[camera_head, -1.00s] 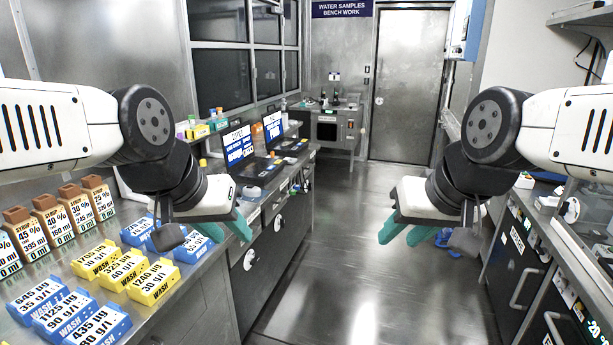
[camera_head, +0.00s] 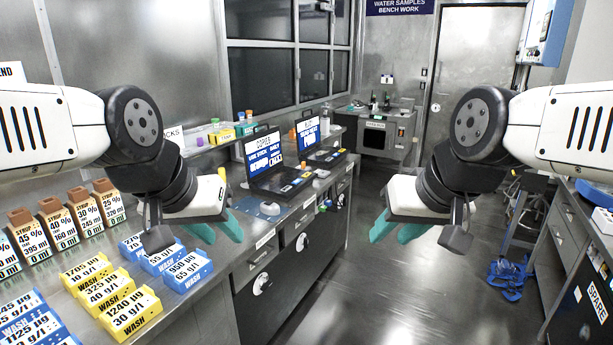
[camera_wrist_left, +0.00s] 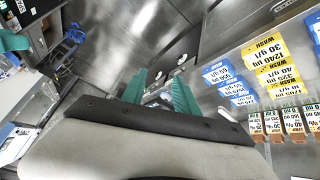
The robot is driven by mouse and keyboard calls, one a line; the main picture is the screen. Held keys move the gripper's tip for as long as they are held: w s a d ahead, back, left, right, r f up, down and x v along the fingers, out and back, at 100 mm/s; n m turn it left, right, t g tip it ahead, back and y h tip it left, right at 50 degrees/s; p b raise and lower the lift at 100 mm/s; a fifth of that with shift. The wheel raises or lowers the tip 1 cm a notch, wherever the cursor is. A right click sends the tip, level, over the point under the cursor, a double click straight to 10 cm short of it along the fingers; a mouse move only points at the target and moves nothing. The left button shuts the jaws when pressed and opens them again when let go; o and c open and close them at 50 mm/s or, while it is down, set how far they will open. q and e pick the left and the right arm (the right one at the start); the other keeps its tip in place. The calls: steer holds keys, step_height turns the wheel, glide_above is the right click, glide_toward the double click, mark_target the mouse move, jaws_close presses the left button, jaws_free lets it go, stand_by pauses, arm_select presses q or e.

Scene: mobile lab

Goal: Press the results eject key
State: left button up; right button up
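Two open laptops with lit blue-and-white screens, a nearer one (camera_head: 265,150) and a farther one (camera_head: 309,135), stand on the left bench. Small coloured spots show on the nearer laptop's base (camera_head: 290,186). I cannot make out which key, if any in view, is the results eject key. My left gripper (camera_head: 219,234) is open and empty, in front of and left of the nearer laptop in the picture. Its two teal fingers stand apart in the left wrist view (camera_wrist_left: 160,92). My right gripper (camera_head: 392,234) is open and empty over the aisle, touching nothing.
Yellow wash blocks (camera_head: 132,312), blue blocks (camera_head: 188,271) and brown-topped syrup bottles (camera_head: 58,222) crowd the near left bench. A box-shaped machine (camera_head: 378,137) stands at the back. A blue object (camera_head: 508,277) lies on the floor at right. The aisle floor between is clear.

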arm_select(q)
jaws_close()
stand_by(1.5)
